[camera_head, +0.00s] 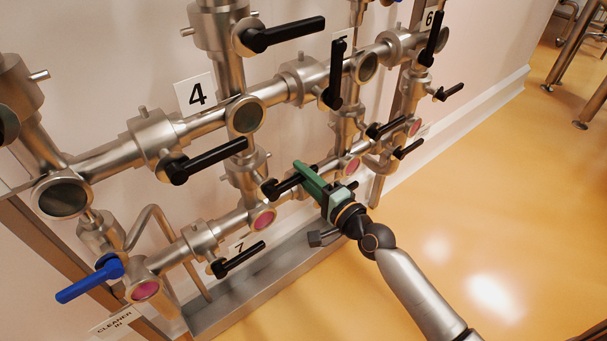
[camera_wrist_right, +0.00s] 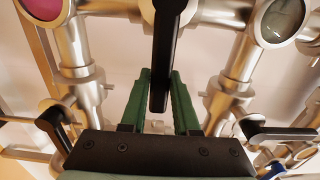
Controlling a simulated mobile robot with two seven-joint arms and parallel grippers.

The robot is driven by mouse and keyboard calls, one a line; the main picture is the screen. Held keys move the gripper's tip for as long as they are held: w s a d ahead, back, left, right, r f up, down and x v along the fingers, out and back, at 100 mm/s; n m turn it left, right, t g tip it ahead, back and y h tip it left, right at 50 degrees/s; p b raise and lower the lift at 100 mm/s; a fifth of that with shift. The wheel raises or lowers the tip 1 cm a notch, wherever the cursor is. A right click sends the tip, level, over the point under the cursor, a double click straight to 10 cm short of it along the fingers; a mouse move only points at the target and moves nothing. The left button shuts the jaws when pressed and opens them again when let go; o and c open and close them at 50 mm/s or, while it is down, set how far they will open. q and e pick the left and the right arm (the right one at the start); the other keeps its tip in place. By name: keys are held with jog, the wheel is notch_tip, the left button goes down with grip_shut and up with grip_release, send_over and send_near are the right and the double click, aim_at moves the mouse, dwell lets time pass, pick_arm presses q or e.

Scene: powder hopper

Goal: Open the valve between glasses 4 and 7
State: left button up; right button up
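The sight glass labelled 4 (camera_head: 245,115) is on the upper pipe, and the glass labelled 7 (camera_head: 262,218) is below it on the lower pipe. A vertical pipe joins them, with a valve whose black handle (camera_head: 284,184) points right and slightly up, across the pipe. My right gripper (camera_head: 310,180), with green fingers, is at this handle's free end. In the right wrist view, the handle (camera_wrist_right: 163,60) reaches down between the two green fingers (camera_wrist_right: 160,100), which stand apart with some gap beside it. Contact is not clear. My left gripper is out of view.
Other black handles lie close by, such as one left of glass 4 (camera_head: 208,160) and one near label 7 (camera_head: 240,258). A blue handle (camera_head: 90,279) is at lower left. A metal ledge (camera_head: 245,290) runs below the pipes. The orange floor (camera_head: 490,200) at right is clear.

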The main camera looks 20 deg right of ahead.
grip_shut()
dwell(0.9)
